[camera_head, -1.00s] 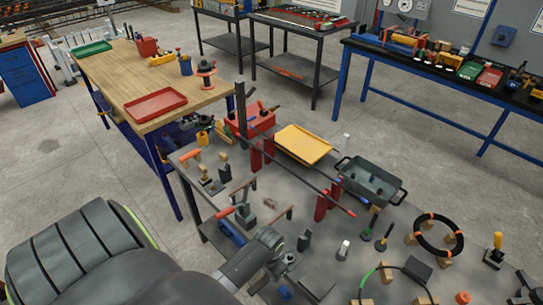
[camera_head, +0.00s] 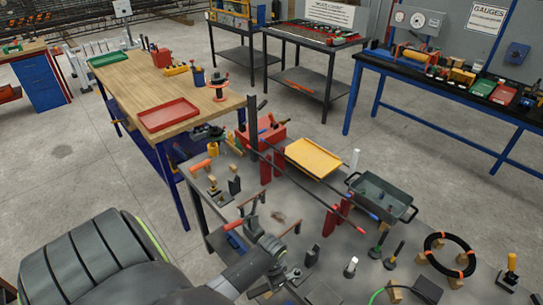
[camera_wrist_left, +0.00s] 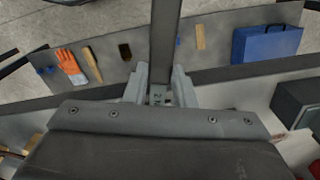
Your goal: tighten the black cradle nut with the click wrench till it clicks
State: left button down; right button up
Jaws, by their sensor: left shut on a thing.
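My left gripper (camera_wrist_left: 159,92) is shut on a dark straight bar (camera_wrist_left: 165,40) that runs up out of the wrist view between its two grey fingers. The bar may be the click wrench; its head and markings do not show. In the head view my left gripper (camera_head: 277,272) is low at the centre, over the near part of the grey table. A red handle (camera_head: 234,226) shows just left of it, its link to the gripper unclear. I cannot pick out the black cradle nut with certainty. My right gripper is not in view.
Red stands (camera_head: 333,216) carry long thin rods across the table. A yellow tray (camera_head: 314,158), a dark green bin (camera_head: 381,196) and a black ring with orange bands (camera_head: 449,254) lie beyond. An orange glove (camera_wrist_left: 70,66) and a blue box (camera_wrist_left: 267,43) show in the wrist view.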

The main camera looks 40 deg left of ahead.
pick_arm(q)
jog(key=shift+d+r, duration=0.1)
jog(key=shift+r, duration=0.05)
jog(key=shift+r, duration=2.4)
jog(key=shift+s, duration=0.1)
